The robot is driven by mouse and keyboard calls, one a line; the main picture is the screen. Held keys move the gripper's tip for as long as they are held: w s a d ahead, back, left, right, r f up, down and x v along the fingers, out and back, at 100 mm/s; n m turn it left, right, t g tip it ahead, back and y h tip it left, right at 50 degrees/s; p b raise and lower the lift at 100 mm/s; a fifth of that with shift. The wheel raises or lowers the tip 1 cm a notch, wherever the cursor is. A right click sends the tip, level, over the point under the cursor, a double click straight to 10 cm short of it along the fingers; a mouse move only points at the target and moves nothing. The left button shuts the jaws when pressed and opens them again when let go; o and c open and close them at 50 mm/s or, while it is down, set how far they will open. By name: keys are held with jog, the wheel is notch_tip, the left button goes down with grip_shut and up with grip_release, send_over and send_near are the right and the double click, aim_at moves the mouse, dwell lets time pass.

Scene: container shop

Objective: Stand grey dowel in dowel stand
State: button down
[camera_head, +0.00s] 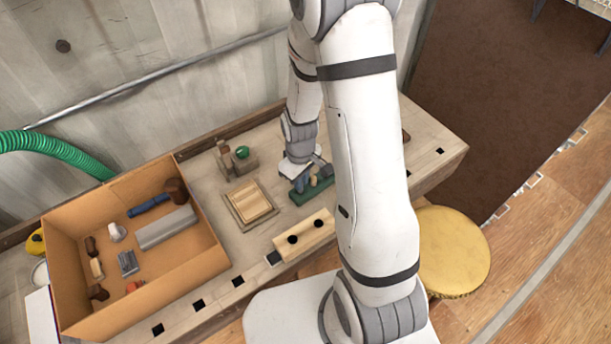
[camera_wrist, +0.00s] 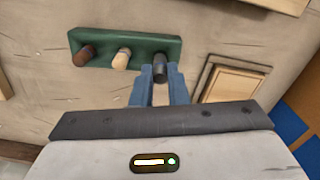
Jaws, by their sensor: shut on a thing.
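The green dowel stand (camera_wrist: 102,41) lies across the upper part of the wrist view; it also shows on the bench in the head view (camera_head: 322,192). A brown dowel (camera_wrist: 86,53) and a pale dowel (camera_wrist: 121,60) stand in it. My gripper (camera_wrist: 159,74) has its blue fingers shut on the dark grey dowel (camera_wrist: 161,68) at the stand's right end in the wrist view. The dowel overlaps the stand there; its lower end is hidden, so I cannot tell whether it is in a hole. In the head view my gripper (camera_head: 301,181) is at the stand, partly hidden by my arm.
A framed wooden block (camera_wrist: 233,83) lies close right of the stand in the wrist view. In the head view, a block with two dark holes (camera_head: 304,237) lies in front. An orange-brown box (camera_head: 200,270) of several parts stands left. A yellow round stool (camera_head: 452,250) is right.

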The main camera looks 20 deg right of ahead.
jog(key=shift+f+b, duration=0.7)
jog(key=shift+f, duration=0.15)
dwell(0.4)
jog(key=c, duration=1.3)
grip_release()
jog(key=shift+c, duration=0.2)
jog(key=shift+r, duration=0.1)
jog(key=shift+s+r+p, duration=0.15)
jog(key=shift+r+p, duration=1)
jog(key=shift+r, duration=0.6)
jog(key=shift+s+r+p, duration=0.1)
jog(key=shift+r+p, duration=1.05)
jog(key=shift+r, duration=0.55)
